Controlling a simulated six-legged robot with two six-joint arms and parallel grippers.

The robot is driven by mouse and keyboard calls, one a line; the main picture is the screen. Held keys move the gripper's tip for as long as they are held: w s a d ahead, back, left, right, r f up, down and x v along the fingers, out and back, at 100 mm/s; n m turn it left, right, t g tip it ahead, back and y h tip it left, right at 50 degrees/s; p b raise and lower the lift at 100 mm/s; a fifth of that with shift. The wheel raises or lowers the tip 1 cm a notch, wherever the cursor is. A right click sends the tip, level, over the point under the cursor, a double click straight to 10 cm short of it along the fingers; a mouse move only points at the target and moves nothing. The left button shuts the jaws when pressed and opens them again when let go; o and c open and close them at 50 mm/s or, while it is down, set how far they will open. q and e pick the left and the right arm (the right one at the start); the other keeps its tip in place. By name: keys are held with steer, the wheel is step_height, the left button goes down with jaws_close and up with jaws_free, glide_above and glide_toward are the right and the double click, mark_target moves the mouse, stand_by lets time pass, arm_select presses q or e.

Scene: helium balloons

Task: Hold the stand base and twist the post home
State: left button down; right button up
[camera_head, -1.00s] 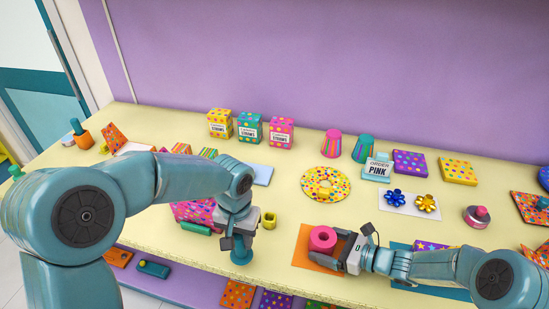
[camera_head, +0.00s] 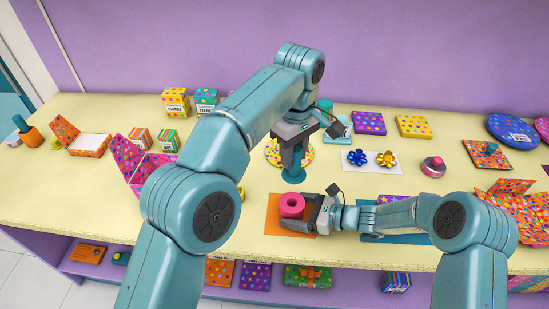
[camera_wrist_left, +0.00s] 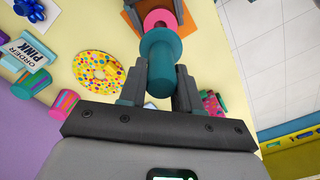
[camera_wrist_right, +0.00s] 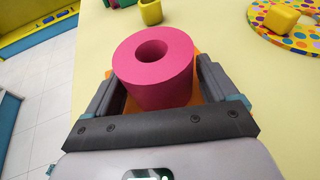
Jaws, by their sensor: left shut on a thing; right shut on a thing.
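The pink stand base (camera_head: 291,206) is a short round block with a hole in its top, on an orange mat (camera_head: 272,225). My right gripper (camera_head: 305,214) is shut around its sides; in the right wrist view the base (camera_wrist_right: 150,80) stands between the fingers and its hole looks empty. My left gripper (camera_head: 293,155) is shut on the teal post (camera_head: 293,177) and holds it upright, slightly behind and above the base. In the left wrist view the post (camera_wrist_left: 160,65) shows a wide round end and overlaps part of the pink base (camera_wrist_left: 158,15).
A spotted ring-shaped disc (camera_head: 272,153) lies behind the left gripper. An "ORDER PINK" sign (camera_head: 338,128) and a white card with blue and gold bows (camera_head: 371,160) stand behind to the right. Spotted open boxes (camera_head: 127,158) sit left. The table's front edge is close.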

mark_target(292, 173)
arm_select(q)
steer(key=shift+d, duration=0.1)
steer(key=shift+f, duration=3.5)
steer(key=shift+f, duration=1.95)
steer(key=m, duration=0.3)
steer(key=shift+w, duration=0.1)
steer(key=shift+r+m, duration=0.1)
steer(key=shift+m, duration=0.3)
steer(key=m, duration=0.2)
steer(key=shift+d+m, duration=0.1)
steer(key=shift+m, duration=0.2)
